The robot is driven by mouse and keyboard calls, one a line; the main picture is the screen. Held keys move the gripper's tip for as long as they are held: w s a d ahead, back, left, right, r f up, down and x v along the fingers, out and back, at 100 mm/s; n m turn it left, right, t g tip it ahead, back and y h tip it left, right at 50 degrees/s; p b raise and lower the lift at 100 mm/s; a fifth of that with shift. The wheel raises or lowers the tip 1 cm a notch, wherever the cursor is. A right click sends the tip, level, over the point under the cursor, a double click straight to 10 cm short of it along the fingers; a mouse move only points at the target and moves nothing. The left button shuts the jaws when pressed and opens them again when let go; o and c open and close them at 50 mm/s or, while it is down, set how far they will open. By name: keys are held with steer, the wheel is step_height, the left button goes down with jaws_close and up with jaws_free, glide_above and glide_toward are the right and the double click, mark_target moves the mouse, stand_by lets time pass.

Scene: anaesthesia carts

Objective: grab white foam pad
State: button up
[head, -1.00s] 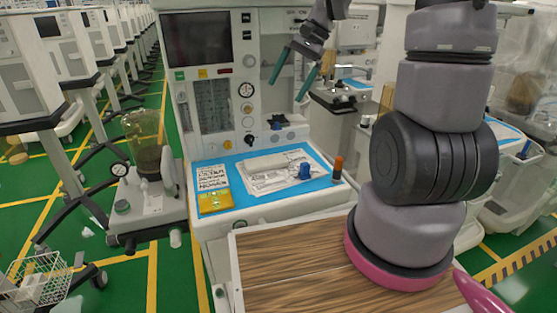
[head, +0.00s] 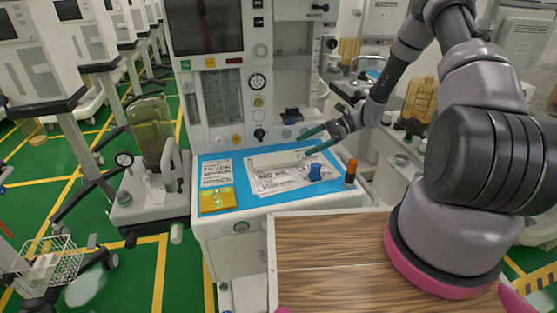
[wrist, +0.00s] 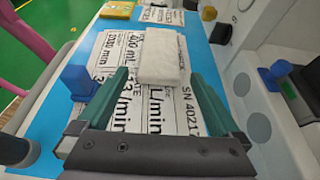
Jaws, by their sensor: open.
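The white foam pad (head: 274,160) lies on printed white paper on the blue mat of the cart top. In the wrist view the pad (wrist: 163,55) lies just ahead of my gripper, its near end between the fingertips in the picture. My gripper (head: 307,142) is open, reaching in from the right with its teal fingers pointing left toward the pad. In the wrist view one finger of the gripper (wrist: 160,78) shows on each side of the pad's near end. Contact is not visible, and the height gap cannot be told.
The machine's panel (head: 227,110) rises behind. A wooden-topped surface (head: 325,250) is in front.

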mark_target(281, 157)
steer(key=x, duration=0.9)
steer(key=shift+a+f, duration=0.1)
steer(key=shift+a, duration=0.05)
steer(key=shift+c, duration=0.3)
steer(key=c, duration=1)
